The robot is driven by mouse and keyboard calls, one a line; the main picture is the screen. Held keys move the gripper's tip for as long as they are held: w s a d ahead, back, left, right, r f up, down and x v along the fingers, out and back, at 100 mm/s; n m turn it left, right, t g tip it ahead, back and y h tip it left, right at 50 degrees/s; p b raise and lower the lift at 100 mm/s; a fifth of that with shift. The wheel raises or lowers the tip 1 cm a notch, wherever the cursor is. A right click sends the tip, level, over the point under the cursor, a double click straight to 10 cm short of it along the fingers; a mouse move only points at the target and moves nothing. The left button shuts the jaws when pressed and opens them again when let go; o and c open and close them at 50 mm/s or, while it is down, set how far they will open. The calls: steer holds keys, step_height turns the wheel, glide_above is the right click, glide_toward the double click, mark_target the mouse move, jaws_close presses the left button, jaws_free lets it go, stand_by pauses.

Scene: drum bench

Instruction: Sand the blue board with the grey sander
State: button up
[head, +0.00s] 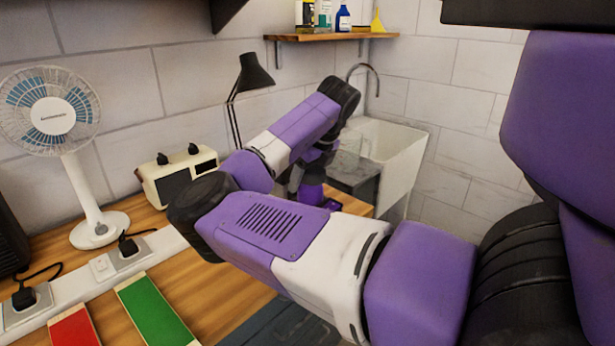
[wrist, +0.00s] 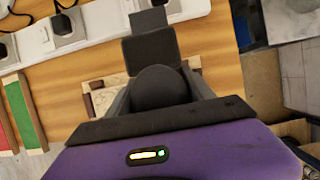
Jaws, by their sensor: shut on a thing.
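In the wrist view, my gripper (wrist: 160,98) is shut on a dark grey thing with a rounded knob and a flat block, which looks like the grey sander (wrist: 152,48). It is over the wooden bench. In the head view my own arm hides most of the gripper, and I cannot make out the sander there. I see no blue board clearly in either view; it may be hidden under the sander or behind my arm. Whether the sander touches anything below it, I cannot tell.
A red board (head: 73,328) and a green board (head: 155,312) lie at the bench's front left. A white power strip (head: 70,284) runs behind them. A fan (head: 93,225), a cream box (head: 178,184), a black lamp (head: 255,74) and a sink (head: 390,148) stand farther back.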

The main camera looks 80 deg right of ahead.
steer(key=shift+w+a+r, duration=0.1)
steer(key=shift+a+r, duration=0.05)
steer(key=shift+w+a, duration=0.3)
steer(key=shift+a, duration=0.1)
steer(key=shift+w+a, duration=0.15)
steer(key=shift+a, duration=0.05)
steer(key=shift+w+a+p, duration=0.15)
steer(key=shift+a+p, duration=0.1)
steer(key=shift+p, duration=0.05)
steer(key=shift+w+a, duration=0.15)
steer(key=shift+a, duration=0.1)
steer(key=shift+w+a+f+p, duration=0.2)
steer(key=shift+w+a, duration=0.2)
steer(key=shift+a, duration=0.3)
steer(key=shift+w+a+f+p, duration=0.15)
steer(key=shift+w+a, duration=0.2)
steer(key=shift+a, duration=0.35)
steer(key=shift+w+a, duration=0.1)
steer(key=shift+a, duration=0.1)
